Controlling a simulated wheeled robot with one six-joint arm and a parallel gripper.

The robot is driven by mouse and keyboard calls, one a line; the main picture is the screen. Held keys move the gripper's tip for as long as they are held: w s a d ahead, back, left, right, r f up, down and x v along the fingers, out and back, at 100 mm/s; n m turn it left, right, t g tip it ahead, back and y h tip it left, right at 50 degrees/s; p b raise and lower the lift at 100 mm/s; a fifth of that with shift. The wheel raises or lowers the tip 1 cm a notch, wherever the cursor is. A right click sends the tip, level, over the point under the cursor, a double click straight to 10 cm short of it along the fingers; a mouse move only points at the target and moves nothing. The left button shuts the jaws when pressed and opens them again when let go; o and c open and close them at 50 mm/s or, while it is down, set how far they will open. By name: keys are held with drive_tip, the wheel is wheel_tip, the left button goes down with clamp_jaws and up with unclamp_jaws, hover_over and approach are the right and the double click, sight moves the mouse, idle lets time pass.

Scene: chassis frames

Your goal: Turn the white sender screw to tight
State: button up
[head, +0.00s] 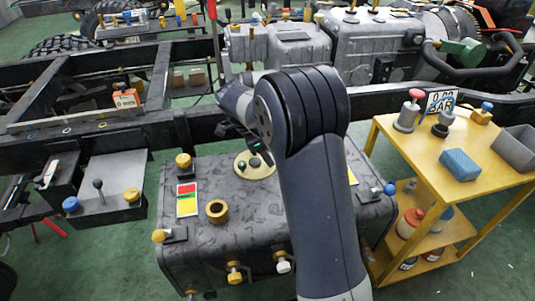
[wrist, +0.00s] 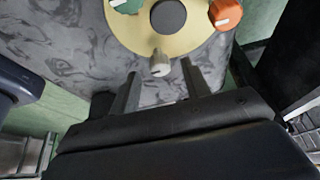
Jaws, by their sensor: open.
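The white sender screw (wrist: 160,64) is a small pale knob on the lower rim of a round yellow sender plate (wrist: 125,35) in the wrist view. My gripper (wrist: 160,72) is open, with one finger on each side of the screw. I cannot tell whether either finger touches it. In the head view the yellow plate (head: 248,173) lies on top of a grey mottled tank (head: 240,205), and my arm covers part of it. The white sender screw is not clear in the head view.
The plate also bears a green knob (wrist: 127,5), an orange knob (wrist: 226,13) and a dark centre (wrist: 168,17). A brass filler ring (head: 217,211) and yellow knob (head: 183,160) stand on the tank. A yellow cart (head: 400,140) stands right.

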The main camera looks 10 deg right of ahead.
drive_tip(key=p+v, duration=0.2)
drive_tip(key=v, duration=0.7)
drive_tip(key=shift+r, duration=0.15)
drive_tip(key=b+x, duration=0.2)
drive_tip(key=x, duration=0.8)
drive_tip(key=shift+d+f+b, duration=0.1)
drive_tip(key=shift+f+b, duration=0.25)
drive_tip(key=shift+b, duration=0.05)
drive_tip(key=shift+n, duration=0.3)
